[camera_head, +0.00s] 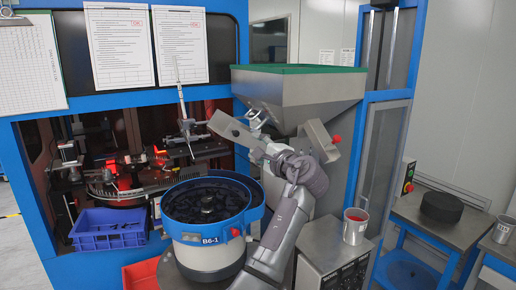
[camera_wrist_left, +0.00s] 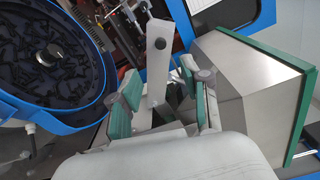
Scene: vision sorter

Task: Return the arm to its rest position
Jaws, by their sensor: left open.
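My left arm (camera_head: 290,215) reaches up from the lower middle of the head view, bent at the wrist. My left gripper (camera_head: 256,135) is raised in front of the steel hopper, above and right of the round feeder bowl. In the left wrist view the gripper (camera_wrist_left: 158,85) has its two green-padded fingers spread apart. A flat metal plate with a dark knob (camera_wrist_left: 158,60) shows between and beyond the fingers; I cannot tell whether it touches them. It also shows in the head view (camera_head: 229,127). My right gripper is not in view.
The blue-rimmed feeder bowl (camera_head: 208,202) holds dark parts. The steel hopper (camera_head: 300,92) with its green rim stands close behind the gripper. A blue bin (camera_head: 110,240) is at lower left. A metal bucket (camera_head: 355,231) and a side table (camera_head: 440,228) are at right.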

